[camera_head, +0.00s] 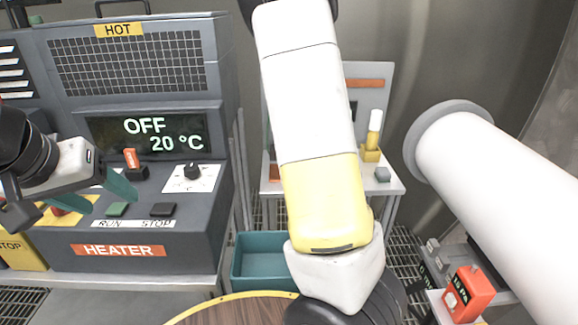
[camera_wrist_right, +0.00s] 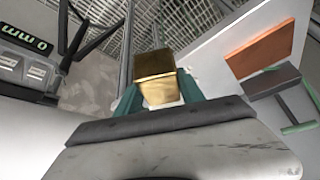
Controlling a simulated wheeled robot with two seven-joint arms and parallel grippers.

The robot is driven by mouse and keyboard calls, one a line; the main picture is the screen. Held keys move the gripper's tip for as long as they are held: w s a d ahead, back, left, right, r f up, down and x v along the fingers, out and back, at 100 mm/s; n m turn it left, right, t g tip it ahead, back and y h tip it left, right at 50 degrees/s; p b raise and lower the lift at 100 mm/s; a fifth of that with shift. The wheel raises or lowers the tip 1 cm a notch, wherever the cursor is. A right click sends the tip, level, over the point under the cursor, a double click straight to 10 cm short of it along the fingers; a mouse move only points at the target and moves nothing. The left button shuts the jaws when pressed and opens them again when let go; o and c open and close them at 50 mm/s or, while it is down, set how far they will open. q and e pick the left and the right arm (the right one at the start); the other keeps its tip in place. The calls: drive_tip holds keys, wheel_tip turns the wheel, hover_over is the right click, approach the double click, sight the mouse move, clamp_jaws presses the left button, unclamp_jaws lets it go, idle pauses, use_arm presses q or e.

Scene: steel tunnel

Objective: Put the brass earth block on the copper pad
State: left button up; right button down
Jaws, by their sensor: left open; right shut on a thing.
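The brass earth block (camera_wrist_right: 155,75) is a gold cube in the right wrist view. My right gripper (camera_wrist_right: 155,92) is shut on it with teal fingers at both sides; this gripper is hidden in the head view. The copper pad (camera_head: 275,173) seems to be the copper-brown patch at the left of the small white table, partly covered by my arm. In the right wrist view an orange-brown rectangle (camera_wrist_right: 263,48) lies on a pale surface right of the block, apart from it; I cannot tell if it is the pad. My left gripper (camera_head: 112,188) is open and empty before the heater.
The heater (camera_head: 140,225) with its switches stands at left. The white table (camera_head: 394,186) carries a yellow block with a white rod (camera_head: 371,145) and a small grey block (camera_head: 382,174). A teal bin (camera_head: 262,262) and a red-orange device (camera_head: 468,293) stand lower.

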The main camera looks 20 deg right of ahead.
drive_tip(key=w+a+r+n+t+y, duration=0.1)
drive_tip(key=w+a+n, duration=0.2)
drive_tip(key=a, duration=0.4)
drive_tip(key=w+a+n+t+y, duration=0.1)
drive_tip(key=w+a+n+y, duration=0.15)
drive_tip(key=a, duration=0.45)
drive_tip(key=shift+n+h, duration=0.45)
drive_tip(key=w+d, duration=0.2)
drive_tip(key=w, duration=0.3)
drive_tip(key=w+d, duration=0.2)
drive_tip(key=w, duration=0.3)
drive_tip(key=w+d+f, duration=0.1)
drive_tip(key=w, duration=0.3)
drive_tip(key=shift+w+d, duration=0.4)
drive_tip(key=shift+w+d+f, duration=0.15)
drive_tip(key=shift+w+f, duration=0.05)
drive_tip(key=shift+w, duration=0.1)
drive_tip(key=shift+f, duration=1.6)
drive_tip(key=shift+f, duration=0.15)
drive_tip(key=c, duration=0.7)
unclamp_jaws()
drive_tip(key=shift+s, duration=0.1)
